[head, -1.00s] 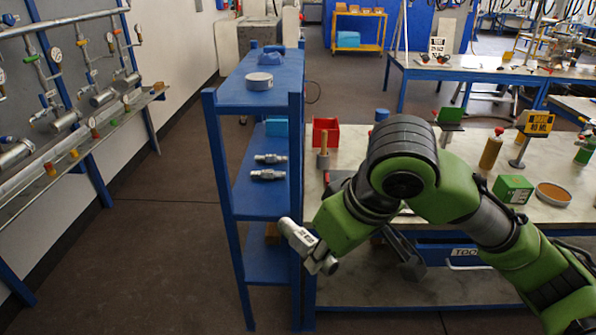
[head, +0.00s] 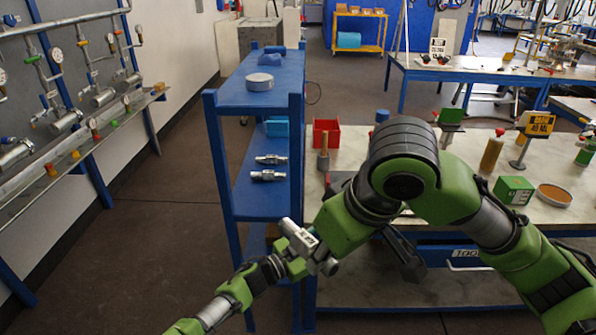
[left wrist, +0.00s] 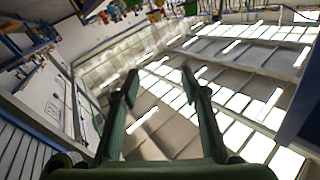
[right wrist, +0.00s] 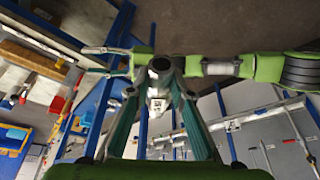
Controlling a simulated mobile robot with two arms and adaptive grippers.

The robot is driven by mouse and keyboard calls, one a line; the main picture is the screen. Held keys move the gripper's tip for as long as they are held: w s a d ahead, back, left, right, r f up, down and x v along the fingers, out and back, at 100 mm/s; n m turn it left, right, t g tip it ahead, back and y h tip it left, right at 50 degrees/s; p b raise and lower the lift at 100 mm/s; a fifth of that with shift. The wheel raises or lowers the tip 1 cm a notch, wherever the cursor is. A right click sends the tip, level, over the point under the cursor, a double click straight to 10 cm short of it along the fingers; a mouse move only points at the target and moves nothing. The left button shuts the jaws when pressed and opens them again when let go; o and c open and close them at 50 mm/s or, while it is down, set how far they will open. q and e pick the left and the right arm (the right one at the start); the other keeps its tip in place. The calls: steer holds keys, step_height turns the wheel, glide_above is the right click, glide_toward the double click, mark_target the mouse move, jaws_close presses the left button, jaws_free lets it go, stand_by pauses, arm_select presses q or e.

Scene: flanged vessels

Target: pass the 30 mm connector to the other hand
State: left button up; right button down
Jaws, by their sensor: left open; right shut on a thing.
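In the right wrist view my right gripper (right wrist: 158,98) is shut on the connector (right wrist: 157,105), a small pale grey part with a white label; the size marking is unreadable. My left gripper (right wrist: 90,60) crosses beyond it, fingers apart and pointing to the left of that view. The left wrist view shows these fingers (left wrist: 160,75) open and empty, with no connector between them. The left fingers and the connector appear apart.
Two similar silver connectors (head: 270,159) (head: 268,175) lie on the middle level of the blue shelf (head: 252,205). A workbench (head: 470,200) with a red bin (head: 326,133) stands to the right. Floor (head: 140,230) is open left of the shelf.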

arm_select(q)
steer(key=s+d+r+m+g+h, duration=0.2)
steer(key=d+r+m+g, duration=0.2)
steer(key=r, duration=0.3)
steer(key=s+d+r+m+g+h, duration=0.2)
steer(key=d+r+m+g, duration=0.15)
steer(key=r, duration=0.35)
steer(key=s+d+r+m+g+y, duration=0.2)
steer(key=s+r+m+g+y, duration=0.3)
steer(key=s+r+m+g, duration=0.3)
step_height(320, 180, up, 7)
steer(key=n+t+y, duration=0.1)
steer(key=t+y, duration=0.4)
steer(key=y, duration=1)
glide_above(297, 227)
step_height(297, 227, down, 12)
steer(key=shift+w+r, duration=0.1)
steer(key=shift+r, duration=0.05)
